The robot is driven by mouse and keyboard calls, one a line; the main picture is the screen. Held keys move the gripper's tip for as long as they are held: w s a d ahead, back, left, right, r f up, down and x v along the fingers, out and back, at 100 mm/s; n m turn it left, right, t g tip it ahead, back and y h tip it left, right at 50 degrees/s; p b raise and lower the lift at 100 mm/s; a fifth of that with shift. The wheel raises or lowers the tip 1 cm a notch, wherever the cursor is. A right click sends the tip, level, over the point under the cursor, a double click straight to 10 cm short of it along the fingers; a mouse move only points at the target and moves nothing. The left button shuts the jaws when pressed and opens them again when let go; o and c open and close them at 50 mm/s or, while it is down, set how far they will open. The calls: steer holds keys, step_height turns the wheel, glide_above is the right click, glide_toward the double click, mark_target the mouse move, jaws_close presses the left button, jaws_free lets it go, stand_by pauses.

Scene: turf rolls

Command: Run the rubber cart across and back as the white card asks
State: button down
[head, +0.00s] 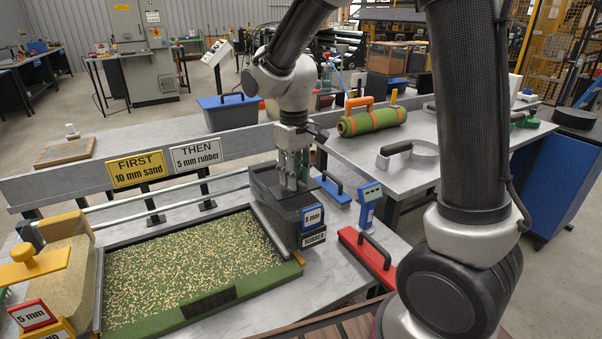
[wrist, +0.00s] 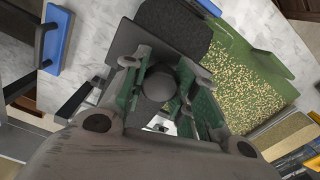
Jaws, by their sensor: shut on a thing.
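The rubber cart (head: 275,205) is a dark hopper at the right end of the turf tray, with a blue "5 mm" tag (head: 312,217) and a "RUBBER" label (head: 313,237). My gripper (head: 290,182) is over it, shut on its dark round knob (wrist: 160,86), which shows between the fingers in the wrist view. The white card (head: 196,154) reads "THEN 5 mm rubber". The yellow card (head: 137,170) beside it reads "FIRST 10 mm sand". The turf (head: 185,268) is green, speckled with pale sand-coloured grains; no dark layer shows on it.
The sand cart (head: 62,255), with a yellow knob (head: 24,254) and a red "5 mm" tag (head: 32,315), stands at the tray's left end. A blue-handled tool (head: 333,189), a blue stand (head: 369,203) and a red float (head: 368,256) lie right of the rubber cart. The tray between carts is clear.

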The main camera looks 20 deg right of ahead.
steer(key=s+a, duration=0.2)
steer(key=a, duration=1.2)
steer(key=s+a, duration=0.3)
steer(key=a, duration=1.1)
steer(key=s+a, duration=0.3)
steer(key=a, duration=1.1)
steer(key=shift+s, duration=0.2)
steer(key=shift+r, duration=0.1)
steer(key=c, duration=1.1)
jaws_free()
steer(key=shift+a, duration=0.1)
step_height(320, 180, up, 12)
